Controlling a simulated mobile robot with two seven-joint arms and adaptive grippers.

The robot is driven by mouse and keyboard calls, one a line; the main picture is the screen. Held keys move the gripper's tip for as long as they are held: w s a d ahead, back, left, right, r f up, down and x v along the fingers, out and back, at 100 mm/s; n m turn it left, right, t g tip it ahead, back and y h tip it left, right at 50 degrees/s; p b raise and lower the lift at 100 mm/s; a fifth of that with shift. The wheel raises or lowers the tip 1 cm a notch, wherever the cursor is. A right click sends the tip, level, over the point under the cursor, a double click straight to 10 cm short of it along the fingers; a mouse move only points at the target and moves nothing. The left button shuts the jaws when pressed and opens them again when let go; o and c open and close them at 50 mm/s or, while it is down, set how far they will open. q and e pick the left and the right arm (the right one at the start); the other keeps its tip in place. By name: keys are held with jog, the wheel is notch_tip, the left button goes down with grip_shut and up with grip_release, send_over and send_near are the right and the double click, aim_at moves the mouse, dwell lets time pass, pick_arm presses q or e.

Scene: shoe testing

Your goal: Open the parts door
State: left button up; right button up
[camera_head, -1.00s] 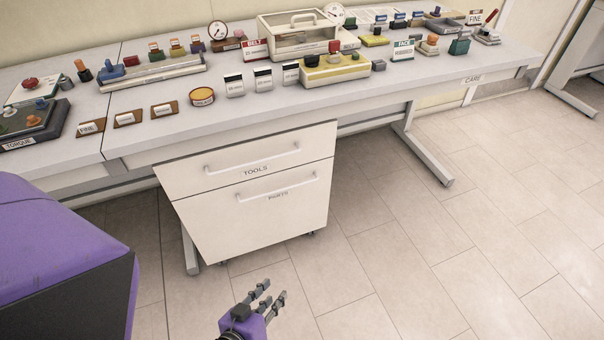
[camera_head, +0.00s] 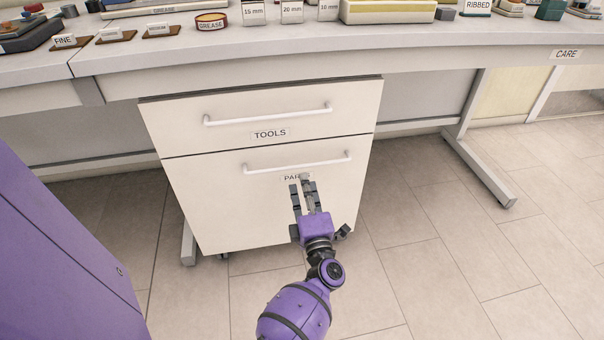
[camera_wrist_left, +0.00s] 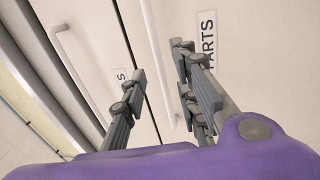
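The parts door (camera_head: 225,205) is the lower white front of the cabinet under the bench, and it is closed. Its white bar handle (camera_head: 265,167) runs across near the top edge, above the partly covered PARTS label (camera_head: 288,178). My left gripper (camera_head: 304,182) is open in front of the door, with its fingertips just below the handle in the head view. In the left wrist view the handle (camera_wrist_left: 157,75) shows between the spread fingers (camera_wrist_left: 160,62). I cannot tell whether a finger touches it. My right gripper is not in view.
The closed TOOLS drawer (camera_head: 240,122), with its own bar handle (camera_head: 268,116), is directly above the door. The bench top (camera_head: 400,35) overhangs the cabinet and carries small blocks and signs. A bench leg (camera_head: 480,172) stands at right. The floor (camera_head: 430,265) in front is clear.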

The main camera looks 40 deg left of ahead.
aim_at(299, 167)
pick_arm(q)
jog(key=b+x, duration=0.1)
jog(key=x, duration=0.6)
jog(key=shift+r, duration=0.15)
grip_shut()
